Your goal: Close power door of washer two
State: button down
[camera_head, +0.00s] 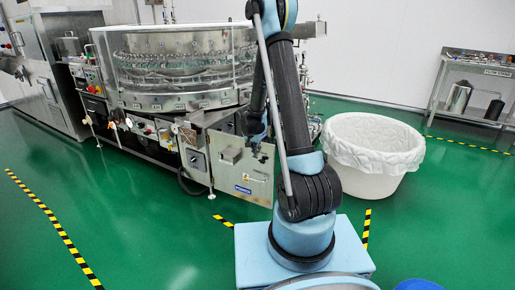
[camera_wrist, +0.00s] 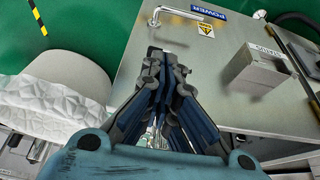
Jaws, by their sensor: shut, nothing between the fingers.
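The power door (camera_head: 230,180) of the washer (camera_head: 185,70) is a flat metal panel, swung out from the cabinet front in the head view. It carries a blue label, a yellow warning sticker and a small box. In the wrist view the door (camera_wrist: 220,60) fills the upper right, with a bent metal handle (camera_wrist: 185,12) near its top edge and the "POWER" label (camera_wrist: 208,12) beside it. My gripper (camera_head: 258,150) is in front of the door's upper right in the head view. In the wrist view my gripper (camera_wrist: 165,58) is shut and empty, its tips overlapping the panel; contact cannot be told.
A white lined bin (camera_head: 370,155) stands right of my arm and also shows at the left in the wrist view (camera_wrist: 60,85). A steel cart (camera_head: 475,90) stands at the back right. Green floor left of the door is open, with yellow-black tape (camera_head: 55,225).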

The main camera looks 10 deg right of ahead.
jog(key=shift+w+d+f, duration=0.3)
jog(key=shift+w+d, duration=0.15)
jog(key=shift+w, duration=0.2)
jog(key=shift+w+d+f, duration=0.3)
jog(key=shift+w+d, duration=0.15)
jog(key=shift+w, duration=0.25)
jog(key=shift+w+d+f, duration=0.3)
jog(key=shift+w+d, duration=0.15)
jog(key=shift+w, duration=0.2)
